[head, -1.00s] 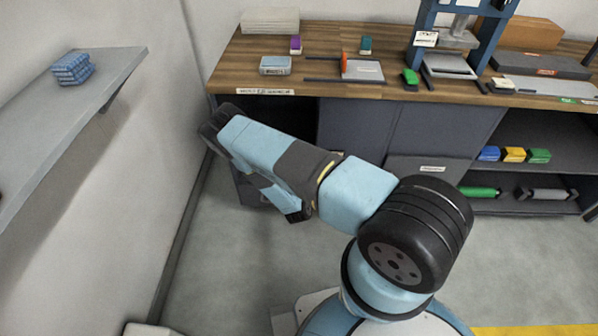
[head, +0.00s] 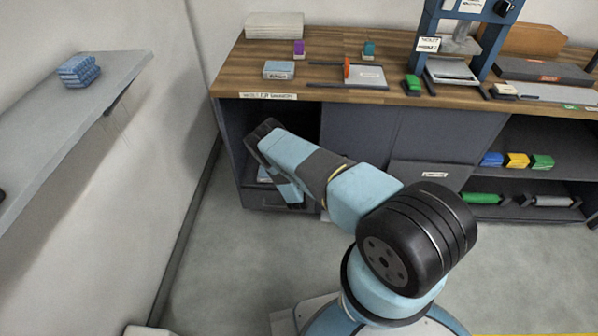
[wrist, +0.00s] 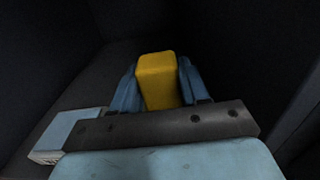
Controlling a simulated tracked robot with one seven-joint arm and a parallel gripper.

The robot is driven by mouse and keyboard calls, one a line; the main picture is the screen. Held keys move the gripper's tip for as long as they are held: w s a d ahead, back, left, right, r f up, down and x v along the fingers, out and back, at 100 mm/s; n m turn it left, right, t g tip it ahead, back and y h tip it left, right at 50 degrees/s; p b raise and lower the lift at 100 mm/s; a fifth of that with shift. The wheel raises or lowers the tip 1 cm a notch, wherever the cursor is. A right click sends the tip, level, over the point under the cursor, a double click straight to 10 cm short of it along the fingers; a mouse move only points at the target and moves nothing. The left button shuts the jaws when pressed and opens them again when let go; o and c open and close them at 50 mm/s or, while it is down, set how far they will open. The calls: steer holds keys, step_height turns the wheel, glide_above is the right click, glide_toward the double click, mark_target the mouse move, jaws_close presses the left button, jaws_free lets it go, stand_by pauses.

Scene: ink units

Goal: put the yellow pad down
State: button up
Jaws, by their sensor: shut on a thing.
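The yellow pad (wrist: 157,88) is upright between the two blue fingers of my gripper (wrist: 158,72) in the wrist view. My gripper is shut on it. In the head view my arm reaches to the open left compartment (head: 232,125) of the cabinet under the bench. The fingers and the pad are hidden there behind my arm. The wrist view shows dark walls around the pad. I cannot tell whether the pad touches the compartment floor.
A light blue box (wrist: 75,134) with a pale edge lies left of my gripper in the wrist view. The wooden bench top (head: 330,50) is above. A grey shelf (head: 110,75) with a blue stack (head: 79,71) is at left. Colored blocks sit in the right compartment.

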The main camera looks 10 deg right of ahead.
steer(key=shift+w+f, duration=0.3)
steer(key=shift+f, duration=1.55)
steer(key=o, duration=1.1)
steer(key=shift+f, duration=0.1)
steer(key=shift+s, duration=0.1)
steer(key=v, duration=1.2)
